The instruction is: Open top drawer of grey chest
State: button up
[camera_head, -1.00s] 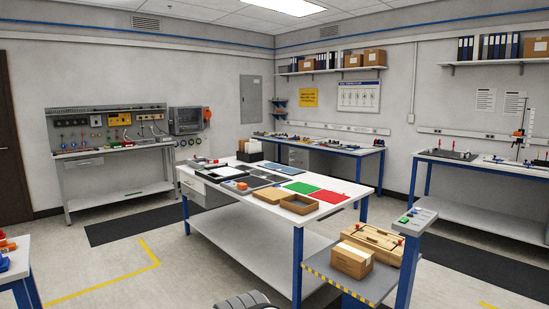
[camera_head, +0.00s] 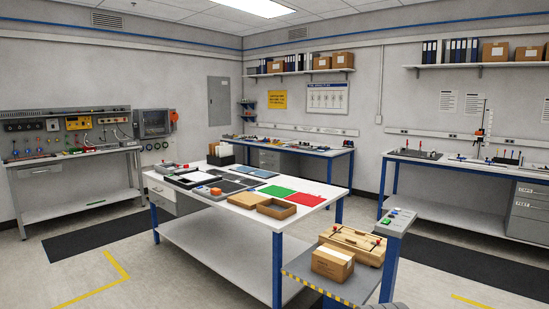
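A grey chest of drawers (camera_head: 528,214) stands under the right-hand bench, at the right edge of the head view. It is partly cut off by the frame, and its visible drawer fronts look shut. A grey drawer front (camera_head: 163,193) also shows under the left end of the middle table. I cannot tell which of these is the chest of the task. My gripper is not in view.
The white middle table (camera_head: 330,190) carries trays and coloured mats. The right bench (camera_head: 450,163) has a lower shelf. Floor between is open.

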aim_at(273, 156)
jog(key=z, duration=1.35)
jog(key=i, duration=7)
jog(key=u, duration=0.1)
